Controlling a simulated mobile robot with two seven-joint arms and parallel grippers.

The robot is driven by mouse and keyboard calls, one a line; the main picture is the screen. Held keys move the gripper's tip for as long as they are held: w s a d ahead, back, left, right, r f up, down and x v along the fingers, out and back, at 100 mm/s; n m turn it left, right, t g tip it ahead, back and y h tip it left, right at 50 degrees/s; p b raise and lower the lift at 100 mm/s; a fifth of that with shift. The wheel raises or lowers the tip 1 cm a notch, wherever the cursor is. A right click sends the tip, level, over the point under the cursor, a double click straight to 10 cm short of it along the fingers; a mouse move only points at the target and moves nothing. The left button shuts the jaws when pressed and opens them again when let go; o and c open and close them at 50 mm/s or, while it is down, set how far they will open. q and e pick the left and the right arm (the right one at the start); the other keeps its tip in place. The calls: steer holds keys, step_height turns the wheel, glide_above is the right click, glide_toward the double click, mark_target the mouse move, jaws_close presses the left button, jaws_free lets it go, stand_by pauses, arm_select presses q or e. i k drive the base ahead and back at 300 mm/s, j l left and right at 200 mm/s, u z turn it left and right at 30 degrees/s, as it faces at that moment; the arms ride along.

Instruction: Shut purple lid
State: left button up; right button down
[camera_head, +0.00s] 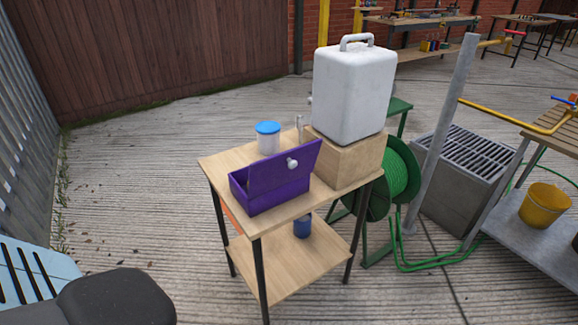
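A purple box (262,201) sits on the top of a small wooden table (229,162). Its purple lid (278,171) stands raised and tilted, with a pale round knob (292,163) on its face. The box is open, and a little of its inside shows at the left of the lid. Neither of my grippers is in view. Blue-grey and dark parts show at the lower left, away from the table.
A clear jar with a blue lid (268,137) stands behind the box. A white water container (352,92) rests on a wooden block (345,160) at the right. A blue cup (302,227) is on the lower shelf. A green hose reel (398,175) stands beside the table. Paving left of the table is clear.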

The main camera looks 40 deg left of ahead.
mark_target(273, 172)
steer(key=i+j, duration=0.1)
steer(key=j, duration=0.3)
steer(key=i+j, duration=0.1)
steer(key=j, duration=0.35)
steer(key=i+j, duration=0.1)
steer(key=j, duration=0.3)
steer(key=i+j, duration=0.1)
steer(key=j, duration=0.35)
